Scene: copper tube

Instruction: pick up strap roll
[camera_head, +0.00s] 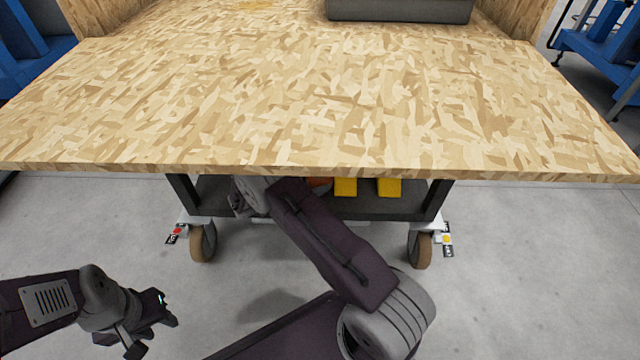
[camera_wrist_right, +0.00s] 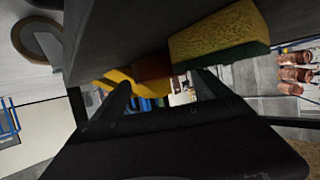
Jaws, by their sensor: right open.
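My right arm reaches under the tabletop in the head view, where its gripper is mostly hidden by the table edge. In the right wrist view my right gripper (camera_wrist_right: 163,88) is open, its two dark fingers apart with nothing held. An orange-brown object (camera_wrist_right: 152,68), perhaps the strap roll, lies beyond and between the fingertips. A sliver of orange (camera_head: 320,184) shows under the table in the head view. I cannot make out a strap roll for certain. My left gripper (camera_head: 150,324) is low at the left, over the floor, away from the table; its jaw opening is unclear.
A yellow sponge with a green side (camera_wrist_right: 220,38) is close to the right finger, and a yellow object (camera_wrist_right: 118,78) is near the left one. Yellow blocks (camera_head: 388,187) sit on the cart's lower shelf (camera_head: 408,205). The wooden tabletop (camera_head: 300,100) is largely clear; a grey bin (camera_head: 400,10) stands at its back.

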